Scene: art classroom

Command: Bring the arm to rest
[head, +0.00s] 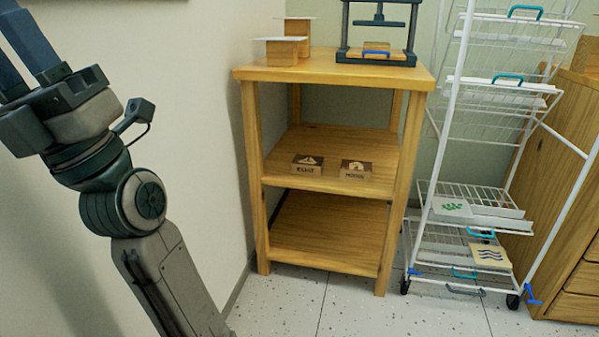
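One arm of mine rises from the bottom edge at the left of the head view, and I take it to be the left one. Its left gripper (18,62) is raised at the upper left, in front of the pale wall. The two dark fingers stand apart with a gap between them, and their tips run out of the picture. I see nothing held between them. The gripper is well to the left of the wooden shelf and touches nothing that I can see. My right gripper is not in view.
A wooden shelf unit (335,73) holds a small press (376,55), wooden blocks with flat tops (282,50), and two labelled blocks (307,165) on its middle board. A white wire drying rack (455,125) and wooden drawers (570,225) stand right. Speckled floor (340,312) is clear in front.

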